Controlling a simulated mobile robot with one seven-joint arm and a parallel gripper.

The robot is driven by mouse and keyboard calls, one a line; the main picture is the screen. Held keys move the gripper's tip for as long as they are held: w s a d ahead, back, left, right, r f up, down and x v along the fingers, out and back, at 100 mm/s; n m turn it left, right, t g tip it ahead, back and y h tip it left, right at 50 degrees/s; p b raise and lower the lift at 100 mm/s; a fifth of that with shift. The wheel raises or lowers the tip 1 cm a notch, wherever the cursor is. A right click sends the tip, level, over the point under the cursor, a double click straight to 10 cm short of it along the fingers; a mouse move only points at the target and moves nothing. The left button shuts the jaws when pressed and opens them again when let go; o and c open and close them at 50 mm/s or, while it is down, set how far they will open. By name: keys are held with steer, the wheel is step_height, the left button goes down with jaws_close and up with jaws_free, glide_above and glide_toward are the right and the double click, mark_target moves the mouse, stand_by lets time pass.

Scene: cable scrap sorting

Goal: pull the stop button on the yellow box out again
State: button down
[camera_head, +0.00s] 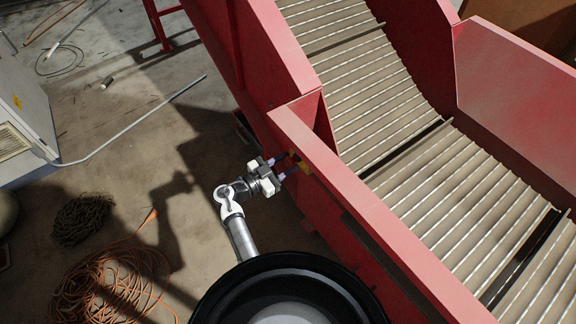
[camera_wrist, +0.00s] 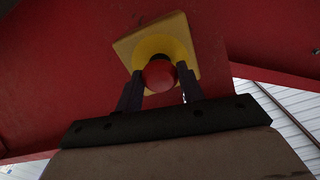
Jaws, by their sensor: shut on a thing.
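The yellow box (camera_wrist: 134,43) is fixed to the red side wall of the conveyor. Its red stop button (camera_wrist: 159,74) stands out at the middle of a round yellow collar. My gripper (camera_wrist: 160,82) is at the button, with one dark finger on each side, shut on it. In the head view my gripper (camera_head: 287,166) reaches the conveyor's side wall from the left. There only a small part of the yellow box (camera_head: 299,160) shows past the fingers, and the button is hidden. How far out the button sits is hard to tell.
The red conveyor wall (camera_head: 345,205) runs diagonally beside my gripper, with the slatted belt (camera_head: 420,150) beyond it. An orange cable coil (camera_head: 105,285) and a dark coil (camera_head: 82,218) lie on the floor at left. A grey cabinet (camera_head: 25,110) stands at far left.

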steer(key=c, duration=0.9)
jaws_free()
steer(key=shift+s+a, duration=0.15)
steer(key=shift+a, duration=0.05)
steer(key=b+v, duration=0.4)
steer(key=v, duration=0.9)
steer(key=shift+s+a, duration=0.25)
steer(key=shift+a, duration=0.1)
